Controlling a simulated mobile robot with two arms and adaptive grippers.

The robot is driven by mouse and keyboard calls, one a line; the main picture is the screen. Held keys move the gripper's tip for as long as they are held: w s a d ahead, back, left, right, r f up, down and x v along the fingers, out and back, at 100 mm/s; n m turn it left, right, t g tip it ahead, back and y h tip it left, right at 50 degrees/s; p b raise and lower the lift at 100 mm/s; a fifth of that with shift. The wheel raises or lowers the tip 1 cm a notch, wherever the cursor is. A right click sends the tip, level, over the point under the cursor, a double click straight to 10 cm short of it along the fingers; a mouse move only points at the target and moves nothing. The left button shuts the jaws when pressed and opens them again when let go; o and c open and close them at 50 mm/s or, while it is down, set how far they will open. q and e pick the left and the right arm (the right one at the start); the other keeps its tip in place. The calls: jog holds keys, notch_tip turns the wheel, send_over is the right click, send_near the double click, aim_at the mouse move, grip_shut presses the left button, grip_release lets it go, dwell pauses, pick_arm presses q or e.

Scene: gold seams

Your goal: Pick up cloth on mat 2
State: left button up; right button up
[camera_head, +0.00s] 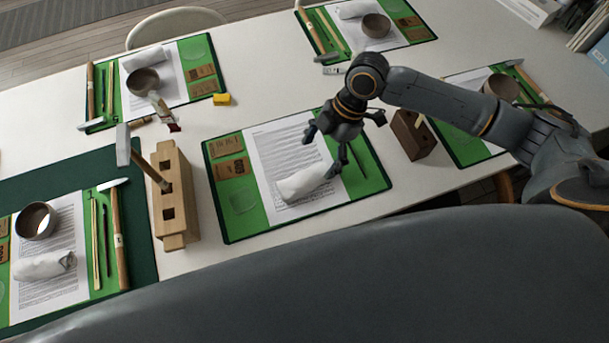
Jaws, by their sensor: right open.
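A rolled white cloth (304,183) lies on the printed sheet of the middle green mat (246,222), near its front edge. My right gripper (325,152) is open, above this mat, just behind and to the right of the cloth. It looks empty and apart from the cloth; its height above the mat is hard to judge. Other rolled cloths lie on the front left mat (44,265), the back left mat (145,59) and the back right mat (354,9). No mat number is readable. My left gripper is not in view.
A wooden block rack (172,195) with a hammer (136,158) stands left of the middle mat. A dark wooden block (413,134) stands right of it, near my right arm. Bowls sit on other mats.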

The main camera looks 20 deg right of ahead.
aim_at(307, 176)
jog(key=x, duration=0.4)
jog(key=shift+w+a+f, duration=0.1)
jog(key=shift+a+f, duration=0.05)
jog(key=shift+f, duration=0.1)
jog(key=shift+a+f+p, duration=0.15)
jog(key=shift+f+p, duration=0.15)
jog(key=shift+f, duration=0.15)
jog(key=p+x, duration=0.1)
jog(key=x, duration=0.3)
jog(key=shift+f, duration=0.45)
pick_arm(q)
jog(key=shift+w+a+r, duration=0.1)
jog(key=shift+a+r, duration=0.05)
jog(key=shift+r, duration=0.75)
pick_arm(e)
jog(key=c, duration=1.2)
